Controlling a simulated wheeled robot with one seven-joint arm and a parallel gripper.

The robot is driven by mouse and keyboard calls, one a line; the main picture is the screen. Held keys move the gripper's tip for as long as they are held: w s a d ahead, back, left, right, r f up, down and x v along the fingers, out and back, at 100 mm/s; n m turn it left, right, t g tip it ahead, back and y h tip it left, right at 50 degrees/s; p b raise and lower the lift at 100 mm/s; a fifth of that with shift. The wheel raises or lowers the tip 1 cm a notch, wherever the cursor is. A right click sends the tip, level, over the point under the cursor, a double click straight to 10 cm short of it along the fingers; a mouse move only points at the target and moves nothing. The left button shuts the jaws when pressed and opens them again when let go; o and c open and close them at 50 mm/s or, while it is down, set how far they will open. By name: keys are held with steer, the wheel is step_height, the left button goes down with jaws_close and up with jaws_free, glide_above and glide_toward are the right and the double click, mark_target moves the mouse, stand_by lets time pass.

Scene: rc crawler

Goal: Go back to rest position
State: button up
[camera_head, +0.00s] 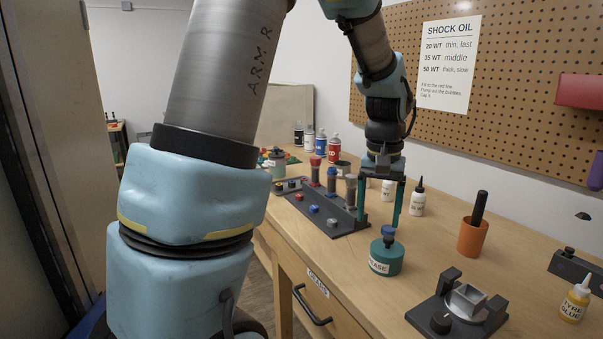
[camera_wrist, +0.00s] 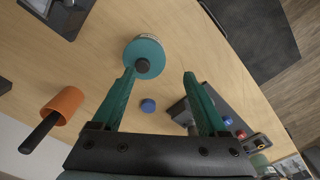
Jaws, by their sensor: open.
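My gripper (camera_head: 380,222) is open and empty, pointing down above the workbench (camera_head: 345,275). In the wrist view, its two green fingers (camera_wrist: 159,74) stand well apart with nothing between the tips. A small blue cap (camera_wrist: 148,105) shows on the bench below, in the gap between the fingers. In the head view the blue cap (camera_head: 388,229) shows just behind the teal grease jar's dark knob. The teal grease jar (camera_head: 385,260) stands in front of the gripper; in the wrist view it (camera_wrist: 146,48) is beyond the left fingertip.
A dark rack (camera_head: 347,221) with upright cylinders and red and blue caps stands left of the gripper. White bottles (camera_head: 417,202) stand close behind. An orange cup (camera_head: 472,240) holding a black rod, a dark fixture (camera_head: 485,318) and a glue bottle (camera_head: 574,301) are to the right.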

steer(key=s+a+f+n, duration=0.1)
steer(key=s+a+f, duration=0.1)
steer(key=a, duration=0.9)
steer(key=s+a+f+n+t, duration=0.1)
steer(key=s+a+f+n, duration=0.1)
steer(key=a, duration=0.9)
steer(key=shift+s+a+f, duration=0.35)
steer(key=shift+s+f, duration=0.05)
steer(key=shift+s, duration=0.5)
